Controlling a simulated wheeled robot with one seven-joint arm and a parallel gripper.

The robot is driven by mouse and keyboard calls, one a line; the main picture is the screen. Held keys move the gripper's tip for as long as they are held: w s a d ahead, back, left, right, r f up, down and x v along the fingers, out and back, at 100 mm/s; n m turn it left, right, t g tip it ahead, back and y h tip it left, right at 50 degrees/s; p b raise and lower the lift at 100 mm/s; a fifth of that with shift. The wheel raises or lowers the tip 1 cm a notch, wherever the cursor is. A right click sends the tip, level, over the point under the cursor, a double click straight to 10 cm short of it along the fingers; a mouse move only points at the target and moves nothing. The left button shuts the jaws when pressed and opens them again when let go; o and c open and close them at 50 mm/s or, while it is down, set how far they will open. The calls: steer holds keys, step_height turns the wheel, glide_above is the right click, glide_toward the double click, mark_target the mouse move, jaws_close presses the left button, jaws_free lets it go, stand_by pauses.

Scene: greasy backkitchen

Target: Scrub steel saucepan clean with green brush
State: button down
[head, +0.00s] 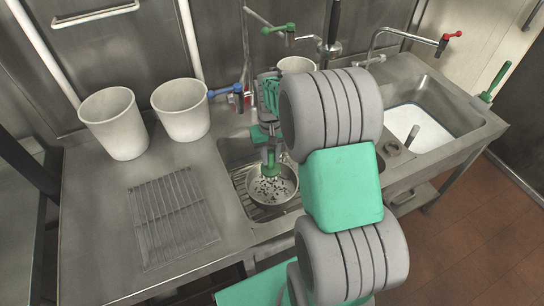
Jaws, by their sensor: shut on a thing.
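The steel saucepan (285,191) sits in the left sink basin on a wire rack, with dark specks scattered over its inside bottom. My gripper (268,146) is above the pan and shut on the green brush (271,163), which points down. The brush head is over or in the far part of the pan; I cannot tell whether its bristles touch the bottom. My arm covers the right side of this basin and part of the gripper.
Two white buckets (112,123) (181,108) stand at the back left. A wire rack (173,217) lies on the left drainboard. Taps with green (279,29), blue (226,91) and red (446,40) handles rise behind. The right basin (420,125) holds whitish water. A green-handled tool (495,80) stands far right.

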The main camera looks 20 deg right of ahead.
mark_target(272, 173)
steer(key=shift+w+d+f, duration=0.2)
steer(key=shift+d, duration=0.25)
step_height(272, 173, down, 9)
steer(key=b, duration=0.6)
steer(key=shift+a, duration=0.15)
steer(key=shift+s+f+b, duration=0.1)
steer(key=shift+f+b, duration=0.45)
steer(key=shift+f, duration=0.15)
